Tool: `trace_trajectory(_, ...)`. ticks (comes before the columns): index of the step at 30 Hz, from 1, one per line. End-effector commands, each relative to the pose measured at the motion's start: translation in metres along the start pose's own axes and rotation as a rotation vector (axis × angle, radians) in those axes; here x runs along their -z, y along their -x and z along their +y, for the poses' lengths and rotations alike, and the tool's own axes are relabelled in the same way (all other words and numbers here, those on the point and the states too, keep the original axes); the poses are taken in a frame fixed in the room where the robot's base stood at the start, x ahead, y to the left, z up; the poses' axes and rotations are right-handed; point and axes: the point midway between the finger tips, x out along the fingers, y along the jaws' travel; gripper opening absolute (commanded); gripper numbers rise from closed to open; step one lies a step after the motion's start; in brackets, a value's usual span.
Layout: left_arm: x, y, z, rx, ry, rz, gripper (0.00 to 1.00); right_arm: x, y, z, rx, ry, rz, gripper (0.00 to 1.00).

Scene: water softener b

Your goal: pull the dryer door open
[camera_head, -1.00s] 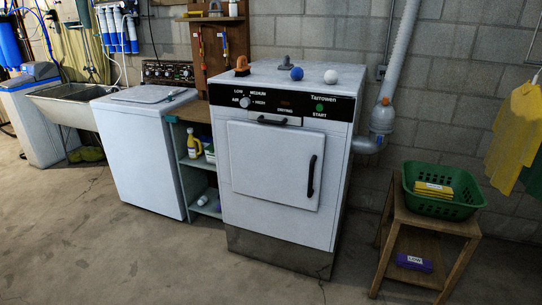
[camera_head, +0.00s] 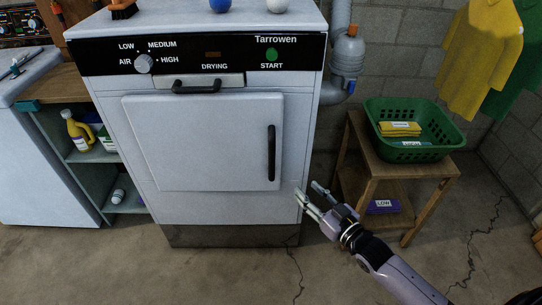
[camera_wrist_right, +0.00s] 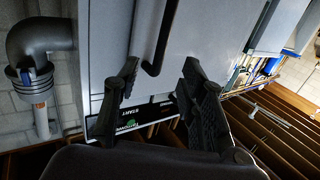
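The white dryer (camera_head: 222,208) stands in the middle of the head view. Its square door (camera_head: 200,145) looks closed, with a black vertical handle (camera_head: 271,153) near its right edge. My right gripper (camera_head: 307,192) is open and empty, in front of the dryer's lower right side, below and to the right of the handle. In the right wrist view the open fingers (camera_wrist_right: 155,85) point towards the dryer front, and the black handle (camera_wrist_right: 159,40) shows beyond them, apart from them. My left gripper is not in view.
A wooden stand (camera_head: 371,190) with a green basket (camera_head: 375,108) is right of the dryer, close to my right arm. A grey vent pipe (camera_head: 346,60) runs behind. A shelf with a yellow bottle (camera_head: 77,131) is at left. The floor in front is clear.

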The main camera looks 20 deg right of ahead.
Motion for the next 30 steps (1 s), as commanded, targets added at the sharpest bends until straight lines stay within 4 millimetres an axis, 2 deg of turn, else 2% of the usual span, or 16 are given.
trace_trajectory(1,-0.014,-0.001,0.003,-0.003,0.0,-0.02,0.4,0.01,-0.001,-0.003,0.012,0.0,0.022,0.38)
trace_trajectory(4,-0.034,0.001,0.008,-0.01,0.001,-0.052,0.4,0.02,-0.005,-0.006,0.022,-0.001,0.042,0.38)
trace_trajectory(10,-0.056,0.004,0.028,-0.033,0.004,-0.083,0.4,0.023,-0.03,-0.006,0.021,-0.001,0.044,0.38)
trace_trajectory(15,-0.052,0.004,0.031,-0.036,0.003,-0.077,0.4,0.024,-0.063,-0.007,0.02,-0.001,0.045,0.38)
trace_trajectory(23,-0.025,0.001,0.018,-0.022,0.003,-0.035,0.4,0.025,-0.113,-0.008,0.02,-0.001,0.043,0.38)
trace_trajectory(30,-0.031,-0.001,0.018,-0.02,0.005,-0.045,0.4,0.026,-0.154,-0.009,0.021,-0.001,0.041,0.38)
